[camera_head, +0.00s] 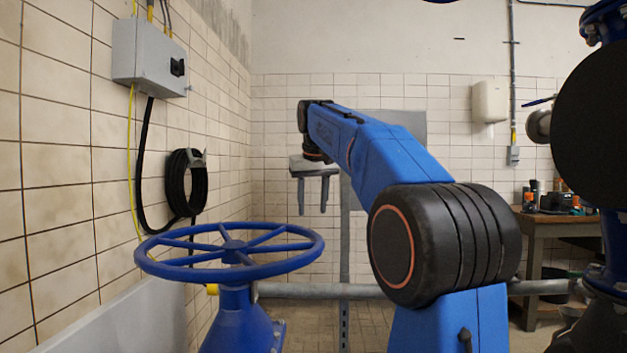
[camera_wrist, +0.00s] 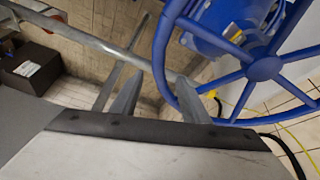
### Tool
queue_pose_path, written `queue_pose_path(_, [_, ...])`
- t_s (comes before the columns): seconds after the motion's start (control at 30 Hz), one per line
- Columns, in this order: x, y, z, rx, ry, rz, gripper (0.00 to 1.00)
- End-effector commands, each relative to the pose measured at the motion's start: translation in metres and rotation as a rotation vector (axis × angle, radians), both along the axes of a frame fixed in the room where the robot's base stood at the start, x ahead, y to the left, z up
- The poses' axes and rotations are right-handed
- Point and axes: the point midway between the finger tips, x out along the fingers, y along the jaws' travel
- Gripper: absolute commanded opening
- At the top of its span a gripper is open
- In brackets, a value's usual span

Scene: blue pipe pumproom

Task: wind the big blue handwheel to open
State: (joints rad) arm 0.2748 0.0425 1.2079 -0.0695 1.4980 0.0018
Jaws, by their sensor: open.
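The big blue handwheel (camera_head: 236,250) lies about level on top of a blue valve body (camera_head: 238,318) at lower left in the head view. It has a round rim, several spokes and a central hub. In the wrist view the handwheel (camera_wrist: 262,70) fills the upper right, with its rim curving close to the right finger. My gripper (camera_head: 312,208) points down, open and empty, above and beyond the wheel's right side.
A grey pipe (camera_head: 335,290) runs low behind the wheel, and a thin upright post (camera_head: 344,245) stands there. A grey switch box (camera_head: 150,58) and coiled black hose (camera_head: 186,183) hang on the left wall. A workbench (camera_head: 545,235) stands at right.

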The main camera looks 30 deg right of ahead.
Motion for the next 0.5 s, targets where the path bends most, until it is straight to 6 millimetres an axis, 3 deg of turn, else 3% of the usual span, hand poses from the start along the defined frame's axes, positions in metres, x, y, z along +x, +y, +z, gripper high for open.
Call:
queue_pose_path(0.23, [-0.016,0.008,0.045,-0.001,-0.004,0.000,0.42])
queue_pose_path(0.5, [-0.027,0.013,0.074,-0.001,-0.002,0.000,0.42])
